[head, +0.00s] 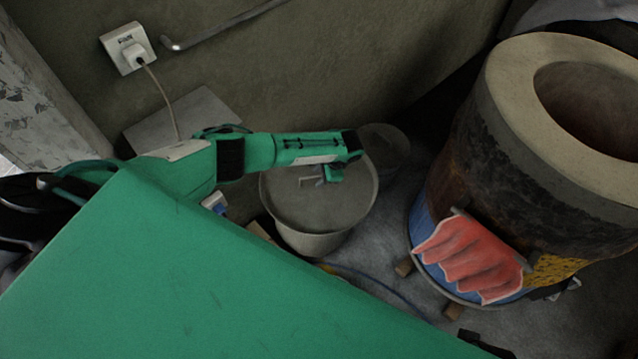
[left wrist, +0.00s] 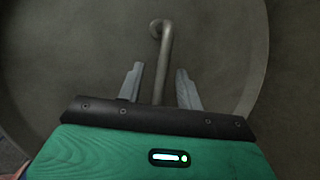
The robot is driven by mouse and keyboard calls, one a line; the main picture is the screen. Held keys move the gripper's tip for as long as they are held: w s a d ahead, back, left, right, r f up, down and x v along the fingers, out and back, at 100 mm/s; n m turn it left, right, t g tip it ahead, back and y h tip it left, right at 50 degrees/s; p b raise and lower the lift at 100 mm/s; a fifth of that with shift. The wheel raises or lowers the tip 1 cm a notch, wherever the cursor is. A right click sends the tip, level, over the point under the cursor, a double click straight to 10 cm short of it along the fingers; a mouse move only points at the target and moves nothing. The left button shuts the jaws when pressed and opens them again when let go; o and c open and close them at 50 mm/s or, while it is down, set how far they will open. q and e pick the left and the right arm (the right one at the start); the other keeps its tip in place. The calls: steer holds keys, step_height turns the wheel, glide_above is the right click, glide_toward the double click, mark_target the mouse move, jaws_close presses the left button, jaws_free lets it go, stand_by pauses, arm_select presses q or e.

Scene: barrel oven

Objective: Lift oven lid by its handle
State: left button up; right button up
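The round grey lid (head: 345,200) lies on top of a pale bucket (head: 312,242) in the middle of the head view. It fills most of the left wrist view (left wrist: 230,50). Its bent metal bar handle (left wrist: 165,50) runs between the two fingers of my left gripper (left wrist: 159,80). The fingers are apart, with a gap on each side of the bar. In the head view my left gripper (head: 312,181) is just above the lid; the handle is hard to make out there. My right gripper is not in view.
The barrel oven (head: 480,150) stands at the right, its round top opening (head: 595,110) uncovered. A red cloth (head: 468,258) hangs on its side. Another bucket (head: 385,145) is behind the lidded one. A wall with a socket (head: 127,48) and metal rail (head: 225,25) is behind.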

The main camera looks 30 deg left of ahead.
arm_select(q)
steer(key=shift+f, duration=0.1)
jaws_close()
steer(key=shift+a, duration=0.1)
stand_by(0.4)
